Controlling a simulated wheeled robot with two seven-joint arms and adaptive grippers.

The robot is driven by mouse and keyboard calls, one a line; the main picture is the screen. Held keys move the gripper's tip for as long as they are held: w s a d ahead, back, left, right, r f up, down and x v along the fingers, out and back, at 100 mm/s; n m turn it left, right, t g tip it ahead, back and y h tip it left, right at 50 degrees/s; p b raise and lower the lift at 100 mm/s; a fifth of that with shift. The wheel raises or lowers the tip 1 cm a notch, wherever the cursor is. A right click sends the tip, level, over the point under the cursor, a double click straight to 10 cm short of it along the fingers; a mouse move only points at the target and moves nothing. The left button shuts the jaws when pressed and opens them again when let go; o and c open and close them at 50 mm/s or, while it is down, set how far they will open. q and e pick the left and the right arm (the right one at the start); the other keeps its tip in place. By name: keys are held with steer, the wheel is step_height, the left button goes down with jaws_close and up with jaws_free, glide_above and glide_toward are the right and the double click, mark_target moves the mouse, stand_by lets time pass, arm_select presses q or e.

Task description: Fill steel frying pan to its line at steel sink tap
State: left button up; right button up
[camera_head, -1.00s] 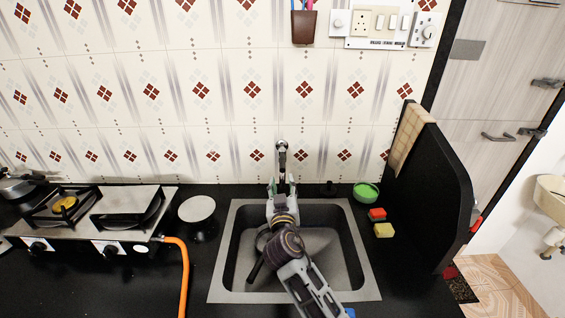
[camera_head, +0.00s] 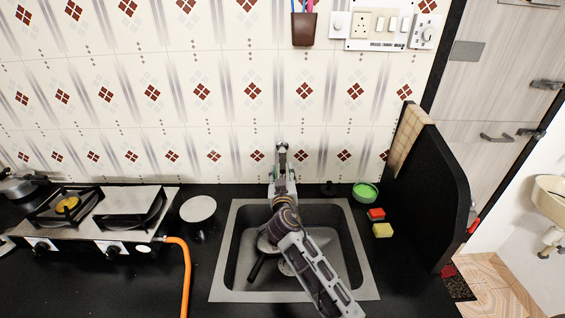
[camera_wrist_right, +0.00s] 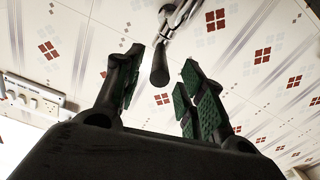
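The steel tap (camera_head: 282,147) stands at the wall behind the steel sink (camera_head: 226,270). My right gripper (camera_head: 281,168) reaches over the sink to the tap. In the right wrist view its two green-padded fingers (camera_wrist_right: 163,72) are apart, with a dark, rounded end of the tap (camera_wrist_right: 160,66) between and beyond them. I cannot tell whether they touch it. The frying pan lies in the sink, its dark handle (camera_head: 257,267) pointing toward the front left. My right arm hides much of the pan. No fill line or water can be made out. My left gripper is out of view.
A gas stove (camera_head: 110,222) with an orange hose (camera_head: 186,265) stands at left. A white-topped round container (camera_head: 198,209) is left of the sink. A green bowl (camera_head: 365,192) and red and yellow sponges (camera_head: 382,230) lie right. A black partition (camera_head: 437,190) bounds the right side.

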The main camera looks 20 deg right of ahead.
mark_target(283, 161)
steer(key=shift+p+x, duration=0.55)
steer(key=shift+x, duration=2.65)
steer(key=shift+s, duration=0.1)
steer(key=shift+c, duration=0.5)
jaws_close()
